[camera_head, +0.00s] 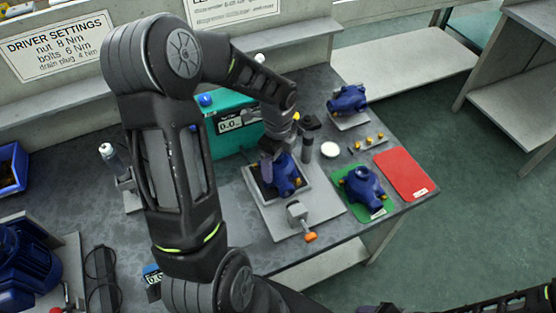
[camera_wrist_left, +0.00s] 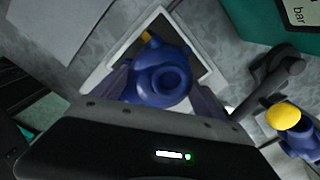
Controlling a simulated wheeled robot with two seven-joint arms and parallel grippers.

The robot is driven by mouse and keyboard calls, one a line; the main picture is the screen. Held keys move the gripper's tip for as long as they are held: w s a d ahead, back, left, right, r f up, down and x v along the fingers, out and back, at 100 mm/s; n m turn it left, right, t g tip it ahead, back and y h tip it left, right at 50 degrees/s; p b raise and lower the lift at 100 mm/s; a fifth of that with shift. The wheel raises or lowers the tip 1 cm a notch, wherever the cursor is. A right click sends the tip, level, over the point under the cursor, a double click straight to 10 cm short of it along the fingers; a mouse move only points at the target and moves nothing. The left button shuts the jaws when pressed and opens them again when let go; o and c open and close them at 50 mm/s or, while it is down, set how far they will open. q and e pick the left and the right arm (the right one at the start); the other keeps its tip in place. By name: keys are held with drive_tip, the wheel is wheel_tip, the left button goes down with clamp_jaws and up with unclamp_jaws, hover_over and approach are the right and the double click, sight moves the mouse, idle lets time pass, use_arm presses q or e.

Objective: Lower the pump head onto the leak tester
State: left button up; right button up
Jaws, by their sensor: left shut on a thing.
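My left gripper (camera_head: 276,168) is shut on a blue pump head (camera_head: 289,179). It holds the pump head over the dark square seat in the pale plate (camera_head: 266,212) of the leak tester. The teal tester box (camera_head: 238,138) with its display stands just behind. In the left wrist view the pump head (camera_wrist_left: 158,76) sits between my fingers, round opening facing the camera. The pale-framed dark seat (camera_wrist_left: 122,62) shows around it. I cannot tell whether the pump head touches the seat. A clamp with an orange handle (camera_head: 310,237) is at the plate's front. My right gripper is not in view.
Another blue pump head (camera_head: 362,188) is on a green mat (camera_head: 382,212) beside a red mat (camera_head: 401,174). A third (camera_head: 347,100) stands at the back right. A dark upright post (camera_head: 307,140) rises close to my left gripper. Small brass fittings (camera_head: 368,142) lie on a tray.

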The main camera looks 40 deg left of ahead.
use_arm(q)
drive_tip(key=shift+f+b, duration=0.35)
drive_tip(key=shift+f, duration=0.2)
drive_tip(key=o, duration=1.5)
drive_tip(key=shift+r, duration=0.15)
wheel_tip(320, 180, up, 9)
drive_tip(key=p, duration=0.7)
drive_tip(key=shift+f, duration=0.2)
